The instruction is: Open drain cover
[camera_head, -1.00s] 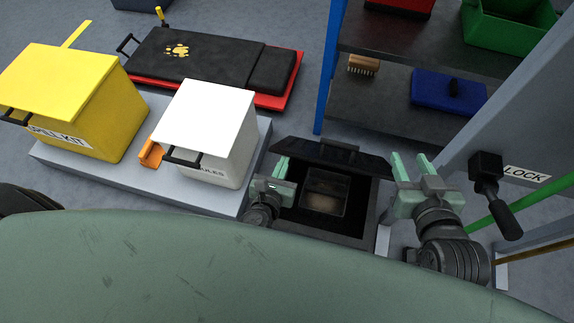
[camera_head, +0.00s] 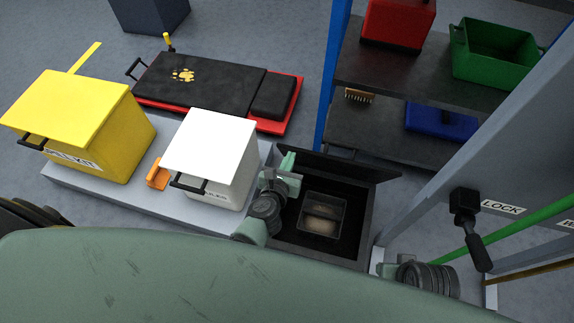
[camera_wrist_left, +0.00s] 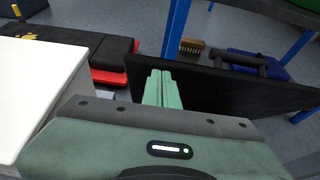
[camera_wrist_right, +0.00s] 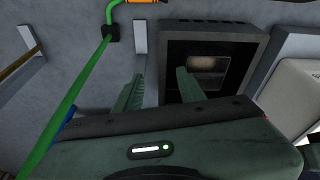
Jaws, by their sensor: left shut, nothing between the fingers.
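The drain cover (camera_head: 345,166) is a dark flat lid standing raised along the far edge of the dark drain box (camera_head: 373,228). Its bar handle (camera_wrist_left: 240,66) shows on the far side in the left wrist view. The box is open, with a small basket (camera_head: 325,214) inside. My left gripper (camera_head: 286,165) is shut and empty at the left end of the cover; its fingers (camera_wrist_left: 162,78) overlap the panel in the left wrist view, and I cannot tell whether they touch. My right gripper (camera_wrist_right: 160,82) is open and empty near the box, its fingers hidden in the head view.
A white bin (camera_head: 212,150) and yellow spill kit (camera_head: 90,130) stand on a grey platform at left. A blue-posted shelf (camera_head: 325,95) stands behind the cover. A black lever (camera_head: 467,215) and green pipe (camera_head: 520,222) are at right.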

